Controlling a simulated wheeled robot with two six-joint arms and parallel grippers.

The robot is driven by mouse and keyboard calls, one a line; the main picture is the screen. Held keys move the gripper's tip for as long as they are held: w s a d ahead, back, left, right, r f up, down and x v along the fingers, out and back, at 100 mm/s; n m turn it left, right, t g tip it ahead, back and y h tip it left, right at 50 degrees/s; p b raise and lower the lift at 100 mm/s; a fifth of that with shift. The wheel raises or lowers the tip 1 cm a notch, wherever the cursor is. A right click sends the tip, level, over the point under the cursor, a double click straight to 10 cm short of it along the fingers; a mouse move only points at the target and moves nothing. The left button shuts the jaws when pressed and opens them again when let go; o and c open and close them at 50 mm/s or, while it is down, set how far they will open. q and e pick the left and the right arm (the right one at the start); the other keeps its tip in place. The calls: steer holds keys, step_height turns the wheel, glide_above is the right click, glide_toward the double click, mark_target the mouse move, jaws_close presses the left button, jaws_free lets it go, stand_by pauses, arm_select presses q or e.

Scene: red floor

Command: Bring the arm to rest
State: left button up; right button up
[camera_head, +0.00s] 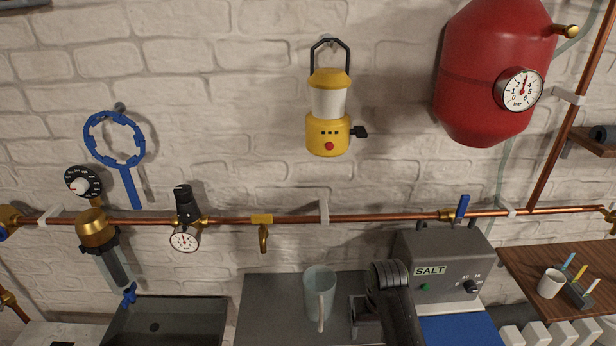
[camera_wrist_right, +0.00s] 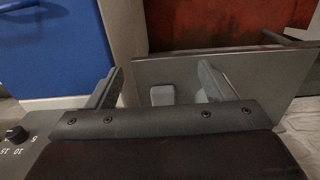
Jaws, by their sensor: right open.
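My right arm (camera_head: 398,305) comes up from the bottom edge in the head view, right of centre, in front of the grey salt unit. Its gripper (camera_head: 364,310) is partly hidden there, close to the right of a clear mug (camera_head: 319,290). In the right wrist view the two fingers of the right gripper (camera_wrist_right: 162,84) stand wide apart with nothing held between them. A small pale block-like thing (camera_wrist_right: 162,95) shows beyond the gap, on a grey surface. My left gripper is in neither view.
The grey box marked SALT (camera_head: 440,262) stands behind my right arm. A copper pipe (camera_head: 370,217) with valves and gauges runs along the wall. A yellow lantern (camera_head: 328,130) and red tank (camera_head: 485,75) hang above. A wooden shelf (camera_head: 540,265) is at right, a sink (camera_head: 165,325) at lower left.

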steer(key=s+d+f+m+t, duration=0.1)
steer(key=s+d+f+t, duration=0.15)
steer(key=s+d, duration=0.95)
steer(key=s+d+r+t+h, duration=0.1)
steer(key=s+d+r, duration=0.15)
steer(key=s, duration=0.55)
steer(key=s+d+r+h, duration=0.1)
steer(key=s+r, duration=0.2)
steer(key=s, duration=0.5)
step_height(320, 180, down, 24)
steer(key=d+g, duration=0.1)
steer(key=s+a+f+g+y, duration=0.1)
steer(key=s+f, duration=1.4)
steer(key=f, duration=0.1)
steer(key=shift+s+a+f, duration=0.15)
steer(key=shift+s+f, duration=0.05)
